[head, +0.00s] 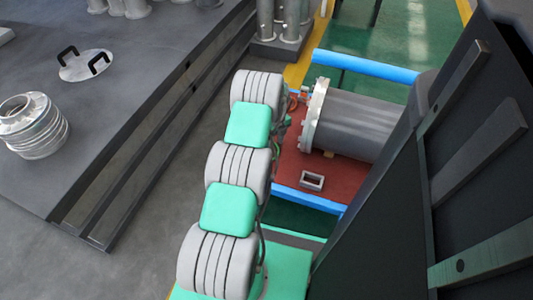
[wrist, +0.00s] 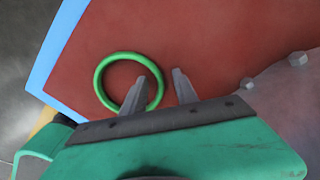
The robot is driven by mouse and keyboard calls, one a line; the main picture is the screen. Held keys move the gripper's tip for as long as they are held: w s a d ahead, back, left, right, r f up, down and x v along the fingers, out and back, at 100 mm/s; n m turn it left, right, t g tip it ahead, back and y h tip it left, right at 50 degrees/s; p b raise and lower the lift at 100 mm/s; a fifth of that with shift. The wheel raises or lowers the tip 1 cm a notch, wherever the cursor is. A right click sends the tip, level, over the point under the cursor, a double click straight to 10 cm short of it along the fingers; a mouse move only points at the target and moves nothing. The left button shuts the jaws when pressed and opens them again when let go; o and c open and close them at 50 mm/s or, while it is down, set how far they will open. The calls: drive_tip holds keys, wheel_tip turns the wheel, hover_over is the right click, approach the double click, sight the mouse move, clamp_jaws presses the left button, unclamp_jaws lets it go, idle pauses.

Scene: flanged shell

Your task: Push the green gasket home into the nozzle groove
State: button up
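The green gasket (wrist: 99,72) is a thin ring, seen over the red surface in the wrist view. My gripper (wrist: 160,76) is open, with its two fingers apart. The left fingertip appears inside the ring's outline, and the ring's right side shows in the gap between the fingers. I cannot tell whether either finger touches it. In the head view the grey shell (head: 355,125) lies on its side with a round flange (head: 316,115) facing my arm. The nozzle groove cannot be made out. My arm hides the gasket and fingers in the head view.
The red platform (head: 290,170) has blue edge rails (head: 365,67). A small rectangular metal frame (head: 312,181) lies on it near the shell. Flange bolts (wrist: 297,59) show at the right of the wrist view. A dark table (head: 120,120) holds a lid (head: 87,66) and stacked metal rings (head: 35,135).

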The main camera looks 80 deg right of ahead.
drive_tip(key=shift+c, duration=0.4)
clamp_jaws()
